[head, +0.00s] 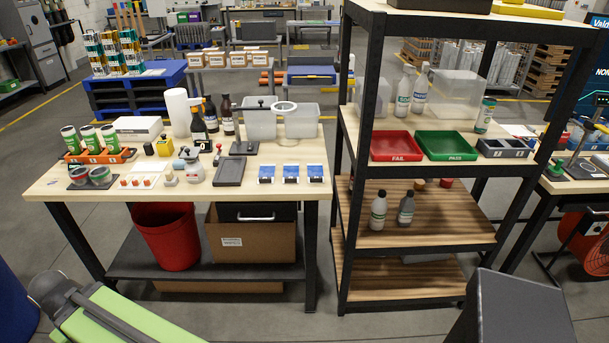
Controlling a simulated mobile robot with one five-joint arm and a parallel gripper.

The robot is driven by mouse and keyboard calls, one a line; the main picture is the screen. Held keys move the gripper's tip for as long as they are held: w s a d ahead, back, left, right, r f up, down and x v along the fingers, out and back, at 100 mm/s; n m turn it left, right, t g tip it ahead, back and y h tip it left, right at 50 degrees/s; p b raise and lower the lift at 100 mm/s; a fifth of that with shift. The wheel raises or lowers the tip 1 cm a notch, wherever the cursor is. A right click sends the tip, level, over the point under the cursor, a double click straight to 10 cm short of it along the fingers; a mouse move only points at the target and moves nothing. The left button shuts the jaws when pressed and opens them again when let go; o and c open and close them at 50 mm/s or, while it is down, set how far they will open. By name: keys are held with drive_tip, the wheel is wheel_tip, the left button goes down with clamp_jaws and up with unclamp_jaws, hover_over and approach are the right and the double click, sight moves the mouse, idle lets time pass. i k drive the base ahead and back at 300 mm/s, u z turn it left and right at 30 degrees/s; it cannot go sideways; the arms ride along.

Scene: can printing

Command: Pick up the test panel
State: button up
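Three small blue-and-white panels stand in a row at the front right of the wooden worktable: a left one (266,173), a middle one (291,173) and a right one (315,173). They are apart from each other, and nothing covers them. They look most like test panels, but I cannot tell which one the task names. A dark flat tray (229,172) lies just left of them. My gripper is not in view.
The worktable (205,187) also holds cans in an orange rack (100,156), brown bottles (211,114) and a magnifier stand (245,147). A black-framed shelf stands at right with a red tray (395,146) and a green tray (446,145). Floor shows in front.

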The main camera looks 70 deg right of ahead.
sight(266, 173)
drive_tip(key=z, duration=0.5)
drive_tip(key=i, duration=1)
